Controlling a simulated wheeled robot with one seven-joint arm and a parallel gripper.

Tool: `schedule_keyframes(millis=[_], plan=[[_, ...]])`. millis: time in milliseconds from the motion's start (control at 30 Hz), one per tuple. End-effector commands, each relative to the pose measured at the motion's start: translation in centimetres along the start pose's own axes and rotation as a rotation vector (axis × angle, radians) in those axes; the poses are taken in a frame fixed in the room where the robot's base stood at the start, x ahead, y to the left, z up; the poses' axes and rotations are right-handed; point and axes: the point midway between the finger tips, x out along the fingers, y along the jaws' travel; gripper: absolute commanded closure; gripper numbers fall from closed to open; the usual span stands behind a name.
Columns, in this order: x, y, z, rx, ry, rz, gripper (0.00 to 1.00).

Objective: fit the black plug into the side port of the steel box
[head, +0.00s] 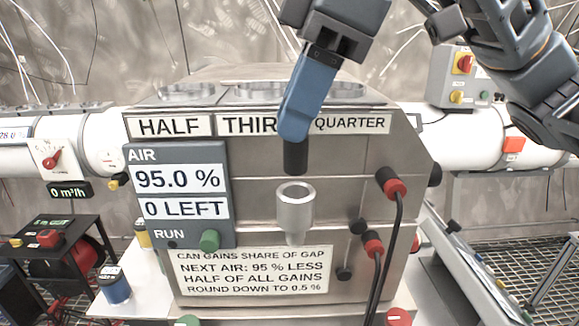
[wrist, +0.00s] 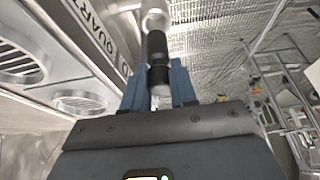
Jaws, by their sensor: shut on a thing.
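The steel box (head: 260,235) stands in the middle of the head view, with labels HALF, THIRD and QUARTER across its front. My gripper (head: 294,138) points down in front of the box, its blue fingers shut on the black plug (head: 295,158). The plug also shows between the fingers (wrist: 158,80) in the wrist view, as a dark ribbed cylinder (wrist: 157,50). A grey metal cup-shaped socket (head: 295,210) is on the box front just below the plug. A small gap shows between the plug's lower end and its rim. I cannot tell whether this is the side port.
An AIR panel (head: 178,195) is on the box's left front. White pipes (head: 455,145) run out both sides. A blue-bodied jar (head: 115,287) stands at lower left.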

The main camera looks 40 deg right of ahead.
Motion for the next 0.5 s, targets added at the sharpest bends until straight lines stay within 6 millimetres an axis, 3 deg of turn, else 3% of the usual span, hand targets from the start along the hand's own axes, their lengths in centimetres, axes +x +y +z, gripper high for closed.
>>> schedule_keyframes(millis=[500], plan=[[5.2,0.0,2.1,0.002,0.0,-0.001,1.0]])
